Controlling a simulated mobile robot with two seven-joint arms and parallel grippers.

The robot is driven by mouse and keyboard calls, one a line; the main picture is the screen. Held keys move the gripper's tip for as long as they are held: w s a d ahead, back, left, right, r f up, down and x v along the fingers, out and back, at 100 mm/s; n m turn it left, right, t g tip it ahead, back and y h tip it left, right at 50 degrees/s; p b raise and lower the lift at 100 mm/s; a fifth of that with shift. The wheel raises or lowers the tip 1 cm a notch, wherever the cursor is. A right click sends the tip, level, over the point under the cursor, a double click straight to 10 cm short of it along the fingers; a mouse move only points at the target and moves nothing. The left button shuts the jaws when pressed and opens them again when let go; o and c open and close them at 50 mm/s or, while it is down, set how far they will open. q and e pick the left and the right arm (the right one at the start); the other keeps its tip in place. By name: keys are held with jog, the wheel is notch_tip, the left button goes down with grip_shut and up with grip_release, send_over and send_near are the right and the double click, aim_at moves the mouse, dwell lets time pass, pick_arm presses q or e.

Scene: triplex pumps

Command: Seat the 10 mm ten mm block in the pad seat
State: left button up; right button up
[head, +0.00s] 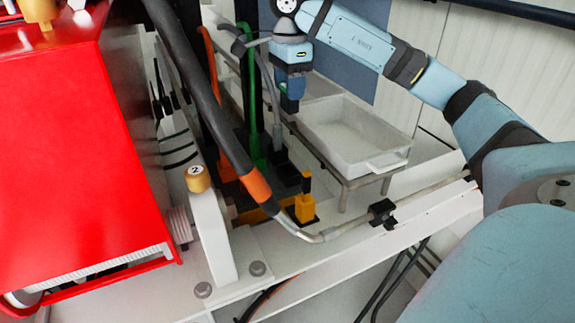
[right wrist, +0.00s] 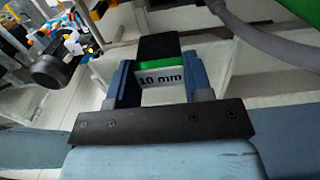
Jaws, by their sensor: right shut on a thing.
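The block has a black top, a green band and a pale face marked "10 mm". In the head view the block is too small and dark to tell from the fingertips. I cannot pick out the pad seat for certain. My left gripper is not in view.
The white tray (head: 392,162) stands on a metal stand. Green (head: 247,75) and orange (head: 211,75) uprights stand left of the gripper. A thick black hose (head: 205,85) and red housing (head: 80,150) fill the left.

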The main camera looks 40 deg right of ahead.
aim_at(290, 108)
jog(key=shift+w+d, duration=0.2)
jog(key=shift+f, duration=0.25)
jog(key=f, duration=0.2)
jog(key=f+b, duration=0.1)
jog(key=f, duration=0.2)
jog(key=shift+s+a, duration=0.15)
jog(key=shift+s, duration=0.05)
notch_tip(290, 108, down, 14)
jog(key=shift+w+f+p, duration=0.1)
jog(key=shift+f+p, duration=0.05)
jog(key=shift+p, duration=0.5)
